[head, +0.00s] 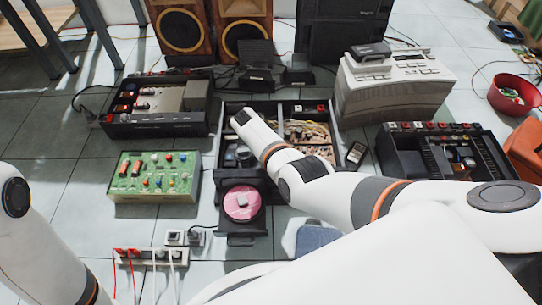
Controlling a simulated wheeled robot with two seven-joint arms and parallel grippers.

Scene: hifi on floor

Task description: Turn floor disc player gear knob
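The disc player (319,110) is an open black chassis on the floor at mid-picture, with wiring and boards showing inside. Its disc tray (235,225) sticks out at the front with a pink disc (240,208) lying on it. I cannot make out the gear knob; my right arm covers part of the chassis. My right arm comes in from the lower right, and its white wrist end is over the left part of the player. Its fingers cannot be told apart from the dark parts there. My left arm shows at the left edge; its gripper is out of view.
A green circuit box (153,178) and an open black unit (160,124) stand left of the player. A power strip (150,257) with cables lies in front. A grey machine (395,90) and another black unit (445,150) are at right. Speakers (182,28) stand behind.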

